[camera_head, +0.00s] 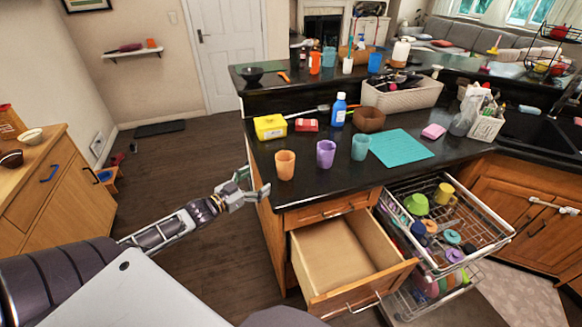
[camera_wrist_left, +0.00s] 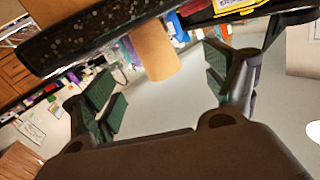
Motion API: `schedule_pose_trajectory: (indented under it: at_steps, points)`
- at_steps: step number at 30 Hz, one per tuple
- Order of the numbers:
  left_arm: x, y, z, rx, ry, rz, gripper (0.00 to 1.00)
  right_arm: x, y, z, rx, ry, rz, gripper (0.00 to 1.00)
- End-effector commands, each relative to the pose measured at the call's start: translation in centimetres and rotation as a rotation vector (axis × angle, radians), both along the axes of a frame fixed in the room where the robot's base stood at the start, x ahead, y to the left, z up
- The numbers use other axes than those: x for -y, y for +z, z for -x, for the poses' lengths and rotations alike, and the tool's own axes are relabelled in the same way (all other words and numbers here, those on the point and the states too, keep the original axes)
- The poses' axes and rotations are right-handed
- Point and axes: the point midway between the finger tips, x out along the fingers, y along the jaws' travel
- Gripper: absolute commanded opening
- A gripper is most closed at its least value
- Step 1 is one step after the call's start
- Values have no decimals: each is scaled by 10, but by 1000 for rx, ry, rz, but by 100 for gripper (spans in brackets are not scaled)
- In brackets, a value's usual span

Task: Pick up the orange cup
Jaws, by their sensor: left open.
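The orange cup (camera_head: 285,165) stands upright on the dark counter near its left end, left of a purple cup (camera_head: 326,153) and a teal cup (camera_head: 360,147). My left gripper (camera_head: 250,188) is open and empty, off the counter's left end, to the left of the orange cup and apart from it. In the left wrist view the orange cup (camera_wrist_left: 155,52) shows between and beyond the two spread fingers, at the edge of the dark counter, with the picture tilted. A second orange cup (camera_head: 315,62) stands on the raised back counter. My right gripper is not in view.
Behind the cup lie a yellow box (camera_head: 270,127) and a red box (camera_head: 307,125). A blue bottle (camera_head: 339,110) and brown bowl (camera_head: 369,119) stand nearby. Below the counter, an empty drawer (camera_head: 325,256) and a dish rack (camera_head: 470,222) are pulled out.

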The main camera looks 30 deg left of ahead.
Motion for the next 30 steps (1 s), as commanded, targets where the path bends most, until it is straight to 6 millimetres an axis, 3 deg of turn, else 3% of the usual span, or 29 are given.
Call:
schedule_pose_trajectory:
  at_steps: [13,30]
  points:
    - [7,13,2,24,-27,162,86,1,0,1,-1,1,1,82]
    - [8,13,-3,21,-27,170,86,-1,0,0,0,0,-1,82]
